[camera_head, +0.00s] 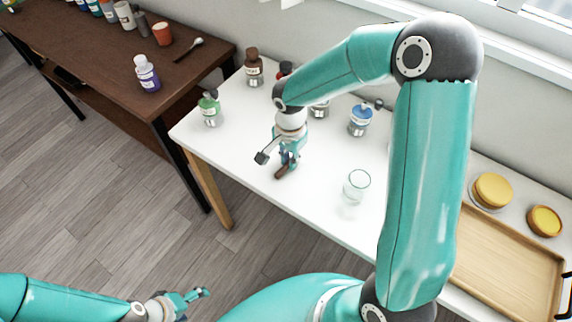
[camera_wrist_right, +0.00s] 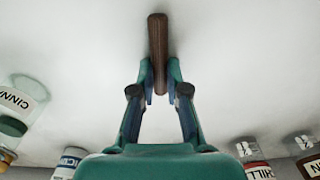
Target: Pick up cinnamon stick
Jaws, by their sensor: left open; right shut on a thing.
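The cinnamon stick (camera_wrist_right: 158,45) is a thin brown rod. In the right wrist view it lies between the two fingertips of my right gripper (camera_wrist_right: 159,80), which is shut on it, and its far end sticks out past them. In the head view the stick (camera_head: 281,172) shows as a short brown piece under my right gripper (camera_head: 287,163), close to the white table top. I cannot tell whether it touches the table. My left gripper (camera_head: 197,295) is open and empty at the lower left, over the floor.
The white table (camera_head: 250,145) holds a green-labelled bottle (camera_head: 209,108), a brown-capped jar (camera_head: 254,68), a blue-labelled bottle (camera_head: 360,119) and a clear glass (camera_head: 356,186). A wooden tray (camera_head: 497,222) lies at the right. A dark brown table (camera_head: 108,68) stands to the left.

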